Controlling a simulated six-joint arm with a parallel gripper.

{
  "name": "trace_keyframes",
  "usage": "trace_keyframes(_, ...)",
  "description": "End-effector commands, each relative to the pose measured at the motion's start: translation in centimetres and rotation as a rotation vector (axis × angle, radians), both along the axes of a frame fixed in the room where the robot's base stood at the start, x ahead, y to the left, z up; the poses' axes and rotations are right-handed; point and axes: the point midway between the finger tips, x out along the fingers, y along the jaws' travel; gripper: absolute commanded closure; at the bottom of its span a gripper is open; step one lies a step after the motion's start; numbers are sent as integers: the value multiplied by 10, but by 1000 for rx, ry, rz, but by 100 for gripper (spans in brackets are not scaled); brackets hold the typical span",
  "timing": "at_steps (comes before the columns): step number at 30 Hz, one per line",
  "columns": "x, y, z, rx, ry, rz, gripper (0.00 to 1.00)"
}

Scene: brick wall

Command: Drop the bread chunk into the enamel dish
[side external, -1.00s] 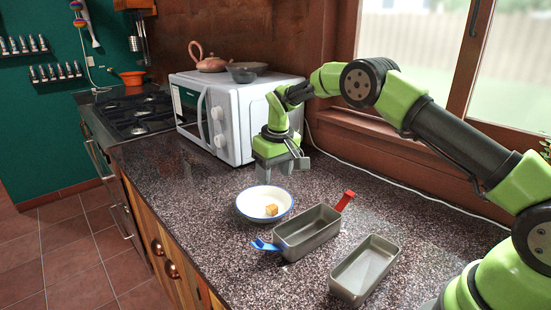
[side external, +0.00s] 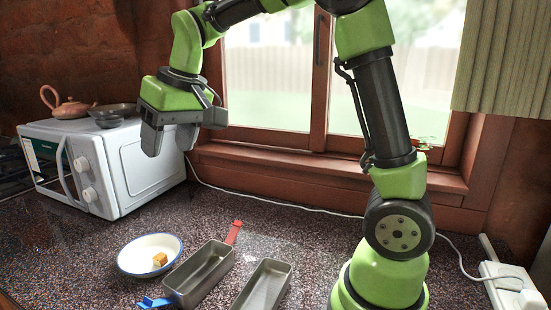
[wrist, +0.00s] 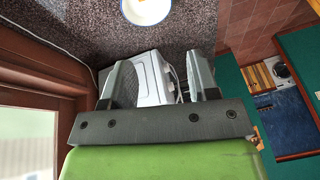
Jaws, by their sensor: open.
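The bread chunk (side external: 160,259) is a small golden-brown cube. It rests inside the white enamel dish (side external: 132,262) with a blue rim, on the dark speckled counter. My gripper (side external: 171,146) is open and empty, raised well above the counter, in front of the microwave and window as seen in the side external view. Nothing is between its fingers, and it is clear of the dish. In the wrist view my gripper (wrist: 160,78) shows spread fingers, and part of the dish (wrist: 146,14) shows at the top edge, cut off.
A grey loaf pan (side external: 203,272) with a red and a blue handle stands right of the dish. A second loaf pan (side external: 263,287) is beside it. The microwave (side external: 120,165) stands behind, with a teapot (side external: 67,104) and a bowl (side external: 113,118) on top. A white cable runs along the wall.

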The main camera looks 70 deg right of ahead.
Motion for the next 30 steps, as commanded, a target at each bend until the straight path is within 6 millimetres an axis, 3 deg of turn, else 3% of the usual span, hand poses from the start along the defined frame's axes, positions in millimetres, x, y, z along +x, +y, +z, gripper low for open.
trace_keyframes(3,-51,9,24,38,-72,-31,45)
trace_keyframes(6,-93,15,31,74,-126,-57,45)
trace_keyframes(9,-131,20,29,110,-174,-82,45)
trace_keyframes(13,-168,24,19,149,-223,-109,45)
trace_keyframes(19,-193,27,6,179,-257,-130,45)
trace_keyframes(30,-195,27,4,182,-258,-132,45)
